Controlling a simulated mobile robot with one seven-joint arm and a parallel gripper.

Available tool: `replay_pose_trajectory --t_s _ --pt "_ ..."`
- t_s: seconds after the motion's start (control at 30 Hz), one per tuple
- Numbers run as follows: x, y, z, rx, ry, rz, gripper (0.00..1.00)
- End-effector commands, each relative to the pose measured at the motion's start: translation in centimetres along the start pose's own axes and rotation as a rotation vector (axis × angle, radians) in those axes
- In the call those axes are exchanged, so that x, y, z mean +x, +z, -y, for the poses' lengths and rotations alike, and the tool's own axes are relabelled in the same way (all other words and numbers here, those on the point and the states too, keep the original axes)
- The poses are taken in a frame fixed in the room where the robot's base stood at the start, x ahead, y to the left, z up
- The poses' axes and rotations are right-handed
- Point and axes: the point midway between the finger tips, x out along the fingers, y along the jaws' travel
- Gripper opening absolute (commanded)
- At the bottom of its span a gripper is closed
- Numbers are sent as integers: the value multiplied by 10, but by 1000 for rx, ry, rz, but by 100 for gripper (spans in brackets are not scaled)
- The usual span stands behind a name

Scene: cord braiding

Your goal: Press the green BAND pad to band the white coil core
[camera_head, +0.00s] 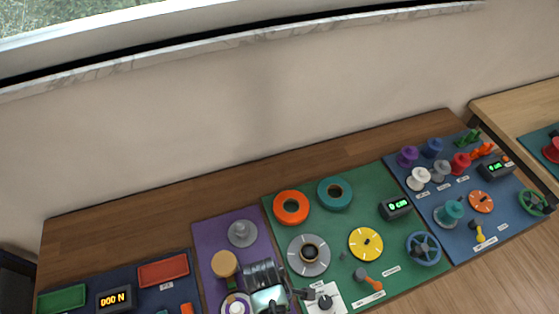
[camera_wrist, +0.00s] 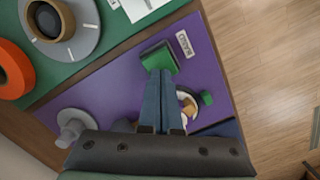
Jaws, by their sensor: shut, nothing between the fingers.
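The green pad (camera_wrist: 160,56) lies on the purple panel (camera_wrist: 105,85), beside a small white label (camera_wrist: 183,43) in the wrist view. My gripper (camera_wrist: 158,74) is shut and empty. Its fingertips overlap the pad's near edge in that view; I cannot tell whether they touch it. A white ring-shaped part (camera_wrist: 186,96), probably the coil core, is partly hidden beside the fingers, with a tan piece in it.
A grey spool (camera_head: 242,233) and a tan cylinder (camera_head: 224,263) stand on the purple panel. The green panel to its right holds an orange ring (camera_head: 291,207), a grey disc (camera_head: 308,255) and a yellow dial (camera_head: 366,243). Bare wood runs along the wall.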

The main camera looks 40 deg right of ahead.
Motion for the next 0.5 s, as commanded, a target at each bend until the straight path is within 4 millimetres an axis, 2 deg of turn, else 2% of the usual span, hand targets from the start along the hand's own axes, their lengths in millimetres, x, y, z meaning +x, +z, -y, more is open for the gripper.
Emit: replay_pose_trajectory --t_s 0.27,0.5 --pt "0 0 0 0 0 0 0" --pt "19 -2 0 0 -1 1 0"
